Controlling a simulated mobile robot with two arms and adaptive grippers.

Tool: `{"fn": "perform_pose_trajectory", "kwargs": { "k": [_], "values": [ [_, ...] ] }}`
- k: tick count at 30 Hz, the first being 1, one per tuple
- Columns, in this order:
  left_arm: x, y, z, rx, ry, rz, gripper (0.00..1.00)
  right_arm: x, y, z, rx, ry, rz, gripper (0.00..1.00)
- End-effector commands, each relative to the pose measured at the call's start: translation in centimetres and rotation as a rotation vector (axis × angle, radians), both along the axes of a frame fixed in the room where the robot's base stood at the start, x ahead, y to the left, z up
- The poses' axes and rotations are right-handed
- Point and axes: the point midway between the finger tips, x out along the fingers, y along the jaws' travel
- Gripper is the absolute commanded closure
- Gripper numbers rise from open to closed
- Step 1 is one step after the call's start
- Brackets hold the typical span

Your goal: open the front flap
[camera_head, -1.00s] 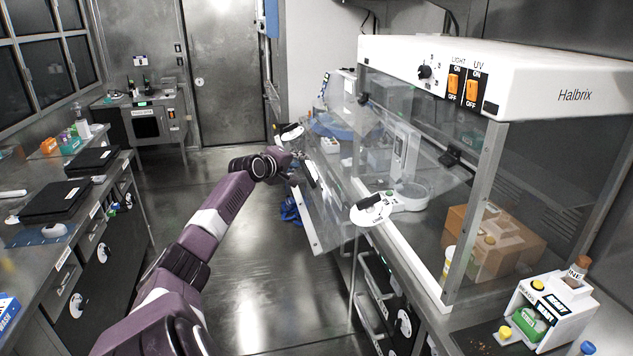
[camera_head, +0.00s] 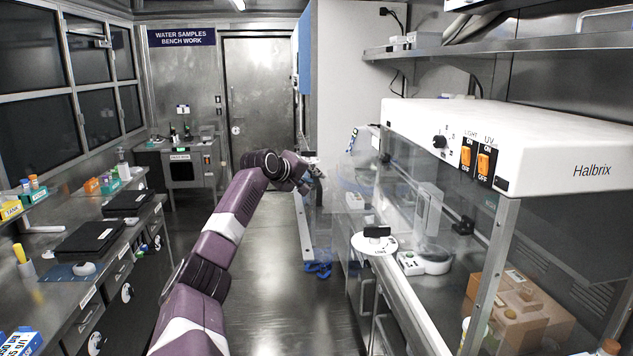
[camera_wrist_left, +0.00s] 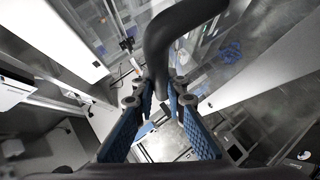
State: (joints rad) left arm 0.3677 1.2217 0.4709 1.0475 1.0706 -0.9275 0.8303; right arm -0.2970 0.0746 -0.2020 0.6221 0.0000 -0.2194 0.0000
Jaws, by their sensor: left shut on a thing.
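The front flap is a clear panel with a pale edge strip (camera_head: 304,228) on the cabinet (camera_head: 565,160) marked Halbrix. It stands tilted out from the cabinet front, over the aisle. My left gripper (camera_head: 308,184) is at the flap's outer side, small and partly hidden by its own wrist. In the left wrist view a dark curved handle (camera_wrist_left: 160,50) runs down between the blue-padded fingers of my left gripper (camera_wrist_left: 158,105), which is shut on it. The clear pane is hard to make out. My right gripper is out of view.
Inside stand a balance (camera_head: 428,235) and a brown box (camera_head: 520,310). A bench with black laptops (camera_head: 92,238) lines the left. The floor (camera_head: 265,290) between is mostly clear.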

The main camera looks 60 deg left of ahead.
Motion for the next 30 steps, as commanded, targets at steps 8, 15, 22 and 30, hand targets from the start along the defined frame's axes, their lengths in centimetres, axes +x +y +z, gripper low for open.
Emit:
{"fn": "perform_pose_trajectory", "kwargs": {
  "k": [8,15,22,30],
  "values": [
    [0.1,0.0,0.0,0.001,-0.001,-0.001,0.85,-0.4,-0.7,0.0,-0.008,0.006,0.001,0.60],
    [0.1,0.0,0.0,0.000,-0.001,0.000,0.71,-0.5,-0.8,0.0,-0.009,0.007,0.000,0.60],
    [0.0,-0.1,0.0,0.001,0.000,-0.002,0.71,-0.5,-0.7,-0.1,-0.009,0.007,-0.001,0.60],
    [-1.6,-1.1,0.7,0.000,0.001,-0.004,0.71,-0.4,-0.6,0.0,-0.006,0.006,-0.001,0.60]
  ]
}}
